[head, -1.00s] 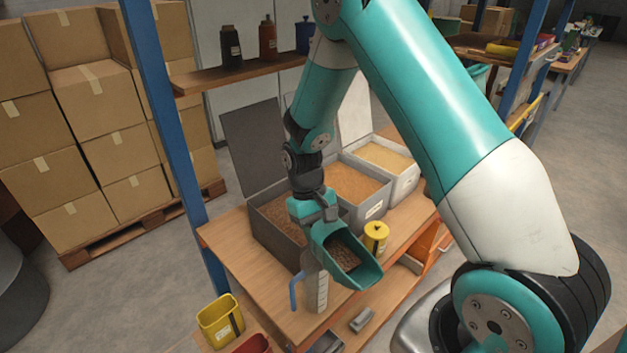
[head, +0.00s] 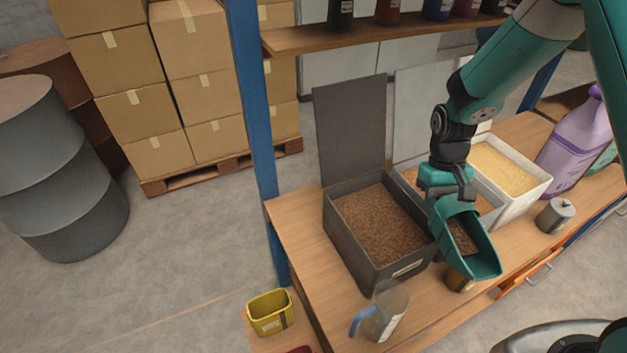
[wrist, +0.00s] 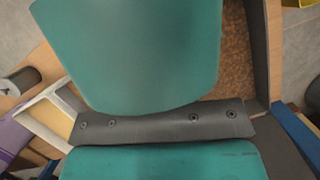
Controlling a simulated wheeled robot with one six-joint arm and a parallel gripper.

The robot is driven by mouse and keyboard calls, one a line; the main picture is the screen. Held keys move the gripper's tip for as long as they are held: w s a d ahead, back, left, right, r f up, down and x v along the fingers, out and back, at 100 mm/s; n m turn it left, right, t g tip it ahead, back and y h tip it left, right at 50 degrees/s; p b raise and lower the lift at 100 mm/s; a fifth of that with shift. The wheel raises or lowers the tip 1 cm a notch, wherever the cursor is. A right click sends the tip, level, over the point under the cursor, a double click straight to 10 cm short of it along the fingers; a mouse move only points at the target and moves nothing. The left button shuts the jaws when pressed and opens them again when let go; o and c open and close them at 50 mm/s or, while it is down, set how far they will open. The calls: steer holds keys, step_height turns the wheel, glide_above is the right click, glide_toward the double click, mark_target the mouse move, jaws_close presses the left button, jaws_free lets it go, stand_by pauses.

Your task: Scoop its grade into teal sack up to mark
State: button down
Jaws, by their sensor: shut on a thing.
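My gripper (head: 450,190) is shut on a teal scoop (head: 484,252). Brown granules lie in the scoop, which is tilted with its mouth toward the lower right. The scoop is held above the bench, just right of the dark grey bin (head: 345,245), and hides part of the middle bin. The dark bin holds coarse brown granules (head: 378,215). In the wrist view the scoop (wrist: 130,50) fills the middle, with brown granules (wrist: 238,60) beyond it. I cannot make out a teal sack.
A clear jug with a blue handle (head: 388,308) stands at the bench front. A white bin of pale grain (head: 535,185), a metal cup (head: 556,215) and a purple jug (head: 570,150) stand right. A blue post (head: 255,120) rises left.

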steer(key=w+a+f+n+t+h+b, duration=0.1)
steer(key=w+a+n+t, duration=0.15)
steer(key=a+n, duration=0.85)
steer(key=w+a+f+n+t+h+b, duration=0.15)
steer(key=w+a+n, duration=0.35)
steer(key=a, duration=1)
steer(key=d+r+n+g+y+b, duration=0.1)
steer(key=d+r+y+b, duration=0.1)
steer(key=d+r+y, duration=1)
steer(key=d+y, duration=0.2)
steer(key=y, duration=0.3)
steer(key=shift+d, duration=0.4)
steer(key=shift+s+r, duration=0.1)
